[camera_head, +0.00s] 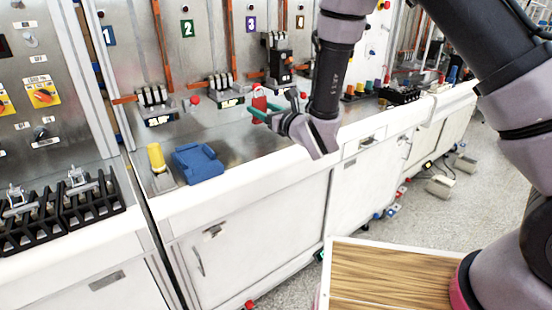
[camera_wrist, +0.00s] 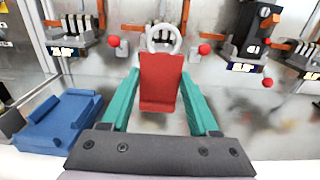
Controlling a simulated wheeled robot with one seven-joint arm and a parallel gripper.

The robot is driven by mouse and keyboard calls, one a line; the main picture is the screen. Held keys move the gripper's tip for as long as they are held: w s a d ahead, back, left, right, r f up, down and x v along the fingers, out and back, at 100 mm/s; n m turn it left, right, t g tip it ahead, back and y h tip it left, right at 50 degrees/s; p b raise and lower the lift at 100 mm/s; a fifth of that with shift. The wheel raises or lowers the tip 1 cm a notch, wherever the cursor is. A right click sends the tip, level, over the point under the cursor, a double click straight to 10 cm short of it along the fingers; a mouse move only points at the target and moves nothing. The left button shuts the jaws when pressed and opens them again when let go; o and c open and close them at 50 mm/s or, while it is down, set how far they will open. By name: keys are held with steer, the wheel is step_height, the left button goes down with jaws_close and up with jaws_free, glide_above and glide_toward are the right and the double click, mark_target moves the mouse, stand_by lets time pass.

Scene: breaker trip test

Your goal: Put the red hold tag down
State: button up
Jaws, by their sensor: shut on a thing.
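The red hold tag (camera_head: 259,101) has a pale ring at its top and hangs upright between the green fingers of my gripper (camera_head: 262,112). In the wrist view the tag (camera_wrist: 160,82) is in front of the fingers of my gripper (camera_wrist: 160,95), which are shut on it. It is held above the metal counter (camera_head: 240,140), in front of the breaker panel. The tag's lower edge appears clear of the counter.
Breakers with red knobs (camera_head: 195,100) line the panel behind. Black racks (camera_head: 75,207) are at far left. The counter between the blue holder and my gripper looks clear.

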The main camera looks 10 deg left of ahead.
steer(key=f, duration=0.6)
steer(key=shift+s+d+f, duration=0.35)
steer(key=shift+d, duration=0.05)
steer(key=shift+a+f, duration=0.1)
steer(key=shift+f, duration=2.15)
steer(key=shift+f, duration=0.1)
steer(key=o, duration=1.3)
steer(key=shift+o, duration=0.2)
